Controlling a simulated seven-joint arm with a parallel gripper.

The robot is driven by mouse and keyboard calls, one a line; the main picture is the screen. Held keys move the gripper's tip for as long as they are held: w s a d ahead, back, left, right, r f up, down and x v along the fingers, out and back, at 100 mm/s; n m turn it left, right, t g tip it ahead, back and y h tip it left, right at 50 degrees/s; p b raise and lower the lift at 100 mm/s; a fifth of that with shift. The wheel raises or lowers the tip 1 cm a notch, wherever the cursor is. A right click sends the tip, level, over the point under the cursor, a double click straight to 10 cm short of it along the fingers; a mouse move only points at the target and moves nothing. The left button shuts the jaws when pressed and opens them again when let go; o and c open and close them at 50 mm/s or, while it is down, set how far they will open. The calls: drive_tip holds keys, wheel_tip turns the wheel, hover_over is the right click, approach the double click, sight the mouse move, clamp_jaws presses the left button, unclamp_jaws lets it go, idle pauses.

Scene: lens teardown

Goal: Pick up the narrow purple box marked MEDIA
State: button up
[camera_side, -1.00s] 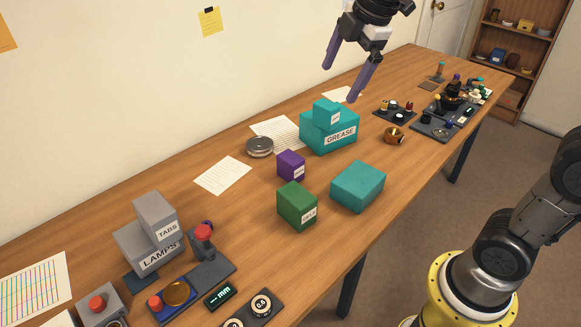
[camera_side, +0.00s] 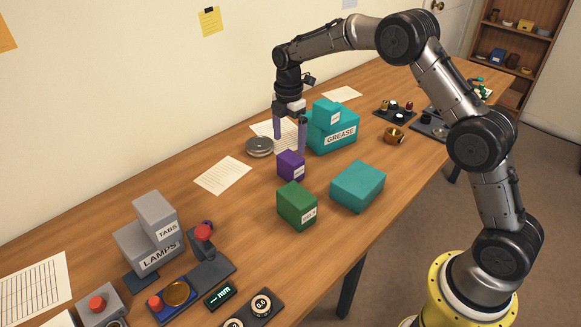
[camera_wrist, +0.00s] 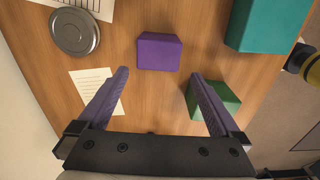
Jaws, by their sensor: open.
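The narrow purple box (camera_side: 290,166) stands upright on the wooden table in the side view, with a small white label on its front that is too small to read. In the wrist view the purple box (camera_wrist: 160,52) lies ahead of the fingers, near the middle. My gripper (camera_side: 290,142) has two purple fingers pointing down. It is open and empty, above the table and close to the box, with the fingertips higher than the box in the picture. In the wrist view the fingers of my gripper (camera_wrist: 160,75) are spread wide with nothing between them.
A green box (camera_side: 297,206) stands in front of the purple box. A teal box (camera_side: 358,187) lies to its right. The teal GREASE box (camera_side: 332,135) with a smaller teal box on top stands behind right. A round metal tin (camera_side: 259,147) and paper (camera_side: 223,175) lie left.

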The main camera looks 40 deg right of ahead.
sight(289, 166)
wheel_tip(289, 166, down, 10)
drive_tip(key=shift+w+d+f, duration=0.15)
idle(0.4)
drive_tip(key=c, duration=1.2)
